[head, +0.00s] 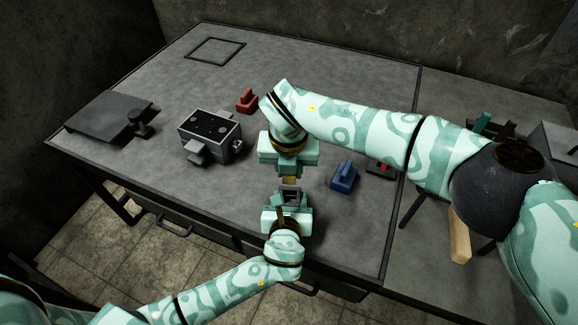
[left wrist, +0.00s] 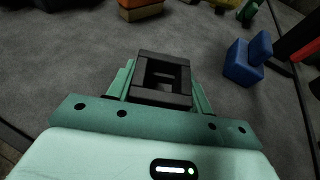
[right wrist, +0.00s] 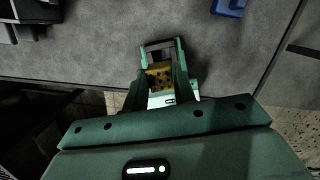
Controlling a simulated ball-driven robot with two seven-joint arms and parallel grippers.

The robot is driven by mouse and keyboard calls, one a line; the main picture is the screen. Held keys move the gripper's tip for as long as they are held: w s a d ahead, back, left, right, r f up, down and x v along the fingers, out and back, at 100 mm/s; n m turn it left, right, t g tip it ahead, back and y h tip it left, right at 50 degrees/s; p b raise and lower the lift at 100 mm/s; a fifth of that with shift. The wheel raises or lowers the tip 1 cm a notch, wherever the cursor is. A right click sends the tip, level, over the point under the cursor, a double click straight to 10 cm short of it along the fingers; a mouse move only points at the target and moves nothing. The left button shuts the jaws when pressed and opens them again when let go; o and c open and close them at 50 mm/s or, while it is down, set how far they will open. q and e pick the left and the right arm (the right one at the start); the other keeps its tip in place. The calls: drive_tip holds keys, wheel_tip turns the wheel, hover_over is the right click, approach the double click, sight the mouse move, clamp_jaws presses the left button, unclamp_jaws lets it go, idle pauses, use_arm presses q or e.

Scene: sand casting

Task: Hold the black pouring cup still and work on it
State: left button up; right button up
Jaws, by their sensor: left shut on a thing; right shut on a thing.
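The black pouring cup (head: 291,196) is a small square open-topped cup at the bench's front edge. My left gripper (head: 291,203) is shut on it, with fingers on both its sides in the left wrist view, where the cup (left wrist: 162,97) looks upright and empty. My right gripper (head: 289,178) is shut on a small tan block (head: 289,181). It shows as a yellow, dark-spotted piece in the right wrist view (right wrist: 159,75). The block is just behind the cup in the head view; I cannot tell whether they touch.
A blue piece (head: 344,177) lies right of the cup. A red piece (head: 247,100) and a grey box-shaped mould (head: 209,135) stand to the left. A dark plate (head: 105,115) lies farther left. The bench's back middle is clear.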

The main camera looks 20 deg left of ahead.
sight(289, 184)
drive_tip(key=shift+f, duration=2.9)
drive_tip(key=shift+f, duration=0.95)
drive_tip(key=o, duration=1)
drive_tip(key=r, duration=0.4)
drive_tip(key=s+r, duration=0.1)
drive_tip(key=r, duration=0.7)
drive_tip(key=shift+s+d, duration=0.25)
drive_tip(key=shift+s, duration=0.15)
drive_tip(key=shift+f, duration=0.1)
use_arm(q)
drive_tip(key=o, duration=0.9)
